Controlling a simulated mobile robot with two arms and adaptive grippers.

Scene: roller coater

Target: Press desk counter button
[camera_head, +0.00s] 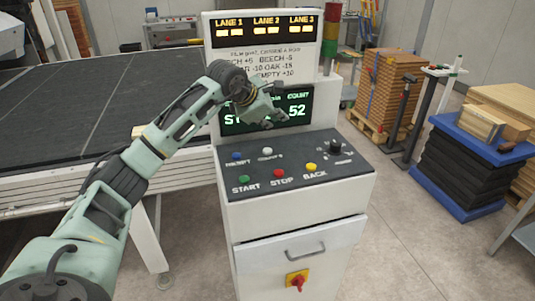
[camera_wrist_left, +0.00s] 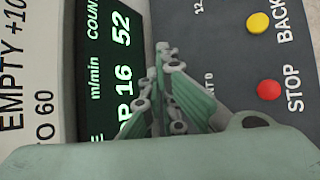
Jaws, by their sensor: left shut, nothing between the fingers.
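The control desk (camera_head: 218,200) has a dark sloped panel. A white button (camera_head: 267,152) sits in its back row, with a small label that seems to read COUNT 0. A blue button (camera_head: 237,156) is left of it. Green START (camera_head: 244,179), red STOP (camera_head: 279,173) and yellow BACK (camera_head: 311,167) form the front row. The screen (camera_head: 297,112) shows COUNT 52. My left gripper (camera_head: 272,118) is shut and empty, in front of the screen and above the back row. In the left wrist view its fingers (camera_wrist_left: 165,55) hide the white button; red STOP (camera_wrist_left: 269,90) shows.
A black knob (camera_head: 336,146) is at the panel's right. The upright sign with lane displays (camera_head: 265,28) rises behind the screen. A dark conveyor table (camera_head: 60,100) lies left. A red switch (camera_head: 297,281) is on the cabinet front. Wood stacks (camera_head: 388,90) stand right.

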